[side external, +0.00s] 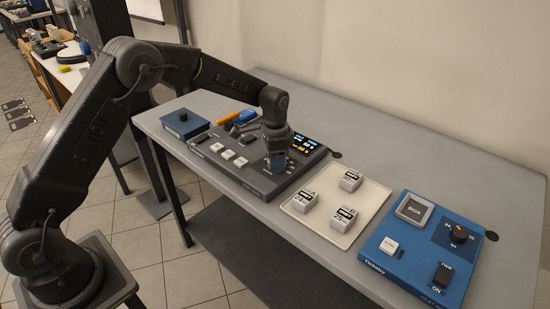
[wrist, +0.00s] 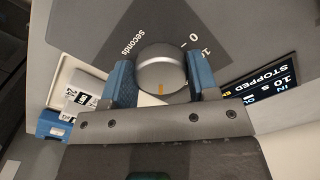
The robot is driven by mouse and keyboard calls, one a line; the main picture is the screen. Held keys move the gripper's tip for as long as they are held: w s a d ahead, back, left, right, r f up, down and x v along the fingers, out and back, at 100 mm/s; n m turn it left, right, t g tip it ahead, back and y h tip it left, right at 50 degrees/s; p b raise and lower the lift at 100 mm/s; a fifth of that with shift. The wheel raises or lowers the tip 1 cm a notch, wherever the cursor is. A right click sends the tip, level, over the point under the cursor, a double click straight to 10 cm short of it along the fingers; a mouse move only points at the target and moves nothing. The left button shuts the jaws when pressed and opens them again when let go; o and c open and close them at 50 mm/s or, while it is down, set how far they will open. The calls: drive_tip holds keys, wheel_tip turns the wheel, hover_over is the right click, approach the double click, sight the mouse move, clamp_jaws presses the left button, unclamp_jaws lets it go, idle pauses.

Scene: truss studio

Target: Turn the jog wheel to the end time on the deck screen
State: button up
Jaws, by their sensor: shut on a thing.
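The jog wheel (wrist: 160,72) is a round grey knob with an orange mark on its edge facing my gripper's body. My gripper (side external: 276,164) reaches down over the right part of the dark deck (side external: 262,186), hiding the wheel in the side view. In the wrist view, its blue-padded fingers are shut on both sides of the wheel. A scale labelled "Seconds" with a 0 and a partly hidden 10 lies beyond it. The deck screen (wrist: 268,84) reads upside down "STOPPED", "10 s" and "IN"; an OUT line is partly cut off.
A cream tray (side external: 374,209) with several white labelled blocks stands right of the deck. A blue panel (side external: 395,267) with a knob and switches is further right. A small blue box (side external: 185,126) lies left of the deck. The table's back is mostly clear.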

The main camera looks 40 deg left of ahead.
drive_tip(key=shift+m, duration=1.1)
drive_tip(key=o, duration=0.9)
drive_tip(key=shift+r, duration=0.1)
wheel_tip(320, 180, up, 14)
drive_tip(key=shift+f, duration=0.15)
